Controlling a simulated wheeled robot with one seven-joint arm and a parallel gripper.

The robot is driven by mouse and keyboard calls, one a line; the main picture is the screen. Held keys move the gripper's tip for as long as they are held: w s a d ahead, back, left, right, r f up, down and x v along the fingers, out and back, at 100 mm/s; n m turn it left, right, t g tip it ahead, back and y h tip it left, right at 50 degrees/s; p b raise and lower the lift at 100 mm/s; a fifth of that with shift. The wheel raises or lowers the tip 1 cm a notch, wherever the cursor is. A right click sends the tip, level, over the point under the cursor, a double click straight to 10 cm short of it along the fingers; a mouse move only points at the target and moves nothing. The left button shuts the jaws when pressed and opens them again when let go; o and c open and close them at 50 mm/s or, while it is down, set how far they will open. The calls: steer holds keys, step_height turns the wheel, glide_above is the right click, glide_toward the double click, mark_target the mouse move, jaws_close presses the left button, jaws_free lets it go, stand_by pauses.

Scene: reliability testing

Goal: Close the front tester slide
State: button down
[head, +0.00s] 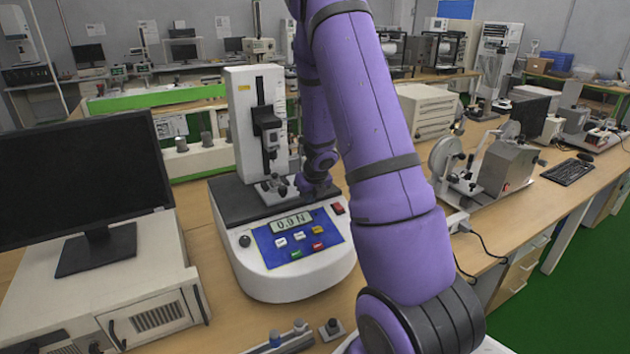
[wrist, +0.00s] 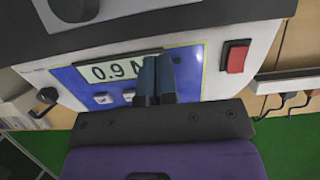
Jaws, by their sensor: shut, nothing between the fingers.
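The tester (head: 297,262) stands on the wooden bench in the head view, with a white rounded body, a blue panel and a display reading 0.9 N. Its upright column (head: 240,110) carries a dark slide (head: 267,128) above a small metal stage (head: 273,190). My gripper (wrist: 157,65) is shut and empty in the wrist view, its fingertips over the right end of the display (wrist: 120,68). I cannot tell whether they touch the panel. In the head view my arm's end is beside the stage, and my gripper's fingers are hidden there.
A monitor (head: 85,190) on a white case (head: 120,280) stands at the left. A grey machine with a wheel (head: 480,165) is on the bench at the right. A red switch (wrist: 236,57) sits right of the display. Small metal parts (head: 290,338) lie in front of the tester.

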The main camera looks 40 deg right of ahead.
steer(key=shift+r, duration=0.3)
steer(key=d+v, duration=0.1)
steer(key=v, duration=0.7)
steer(key=shift+s+a+r, duration=0.2)
steer(key=shift+a, duration=0.35)
steer(key=s+a+r+n+t+y, duration=0.1)
steer(key=s+a+r+n+y, duration=0.15)
steer(key=a+r+n, duration=0.65)
steer(key=s+a+r+n+y, duration=0.1)
steer(key=s+a+r+n, duration=0.3)
steer(key=a+r+n, duration=0.45)
steer(key=s+a+r+n+h, duration=0.1)
steer(key=s+a+r+n, duration=0.1)
steer(key=s+n, duration=0.6)
steer(key=s+a+r+n+h, duration=0.1)
steer(key=s+a+r+n, duration=0.2)
steer(key=n, duration=1)
steer(key=s+a, duration=0.2)
steer(key=s, duration=0.3)
steer(key=shift+s+n, duration=0.35)
